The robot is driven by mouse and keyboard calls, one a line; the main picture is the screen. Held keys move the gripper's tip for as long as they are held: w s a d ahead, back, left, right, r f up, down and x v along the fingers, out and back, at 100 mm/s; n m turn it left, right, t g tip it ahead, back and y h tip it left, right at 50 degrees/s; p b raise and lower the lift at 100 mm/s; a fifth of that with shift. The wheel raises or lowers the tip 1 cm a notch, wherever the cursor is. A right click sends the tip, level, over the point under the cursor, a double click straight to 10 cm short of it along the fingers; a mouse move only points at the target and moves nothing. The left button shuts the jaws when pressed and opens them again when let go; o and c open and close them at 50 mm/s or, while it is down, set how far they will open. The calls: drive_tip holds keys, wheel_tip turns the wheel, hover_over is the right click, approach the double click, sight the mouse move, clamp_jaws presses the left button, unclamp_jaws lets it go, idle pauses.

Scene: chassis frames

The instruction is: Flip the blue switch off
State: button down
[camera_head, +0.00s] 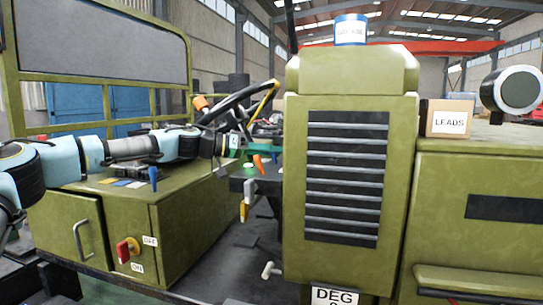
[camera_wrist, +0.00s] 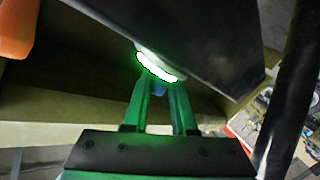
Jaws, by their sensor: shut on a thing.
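The blue switch (camera_wrist: 159,90) shows as a small blue piece between the fingertips of my gripper (camera_wrist: 160,84) in the wrist view. It sits just below a white collar with a glowing green ring (camera_wrist: 158,66) on the underside of a dark panel (camera_wrist: 205,35). My green fingers are closed on the switch and hide most of it. In the head view my gripper (camera_head: 236,143) is at the dark dash area beside the steering wheel. I cannot make out the held switch there, nor tell its on or off position.
An orange lever (camera_head: 258,164) hangs close to my gripper; an orange piece (camera_wrist: 15,28) fills the wrist view's upper left. The steering wheel (camera_head: 240,97) is just above. A blue-tipped lever (camera_head: 153,174) and a red rotary switch (camera_head: 127,250) are on the green cabinet (camera_head: 180,225).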

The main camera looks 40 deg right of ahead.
drive_tip(key=c, duration=0.8)
unclamp_jaws()
drive_tip(key=shift+o, duration=0.2)
drive_tip(key=b+v, duration=0.3)
drive_tip(key=v, duration=0.7)
drive_tip(key=shift+a, duration=0.35)
drive_tip(key=shift+w+a, duration=0.1)
drive_tip(key=shift+w, duration=0.1)
